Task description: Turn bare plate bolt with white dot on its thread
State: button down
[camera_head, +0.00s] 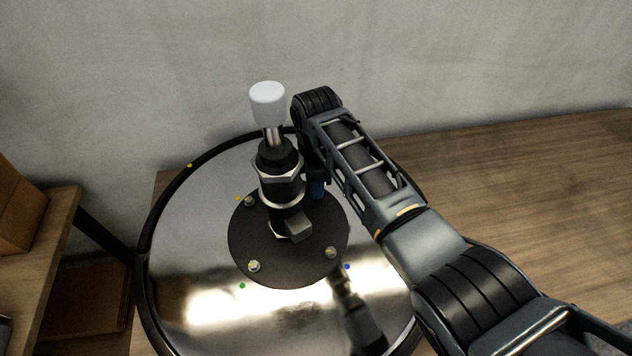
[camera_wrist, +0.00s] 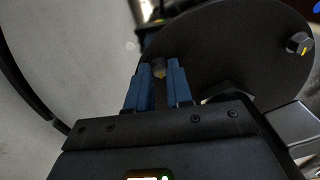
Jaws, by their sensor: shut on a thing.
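The black round plate (camera_head: 245,235) lies on a shiny round base, with bolts near its rim. Bolts show at its upper left (camera_head: 249,201), lower left (camera_head: 254,266) and lower right (camera_head: 331,253). My gripper (camera_head: 318,188) is at the plate's upper right, partly hidden behind the column and my arm. In the wrist view my gripper's blue fingers (camera_wrist: 159,78) are shut on a plate bolt (camera_wrist: 158,67) at the plate's edge. The fingers cover most of that bolt. I cannot make out a white dot on it. Another bolt (camera_wrist: 299,43), with a yellow mark, stands at the right.
A black column (camera_head: 280,185) with a white-capped lever (camera_head: 267,105) rises from the plate, close beside my gripper. Yellow, green and blue dots mark the shiny base (camera_head: 190,250). A wooden table (camera_head: 530,180) is at the right, a wall behind. A shelf (camera_head: 50,230) stands at the left.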

dwell(0.3)
jog(key=c, duration=1)
grip_release()
jog(key=shift+r+b, duration=0.35)
jog(key=shift+r, duration=3.6)
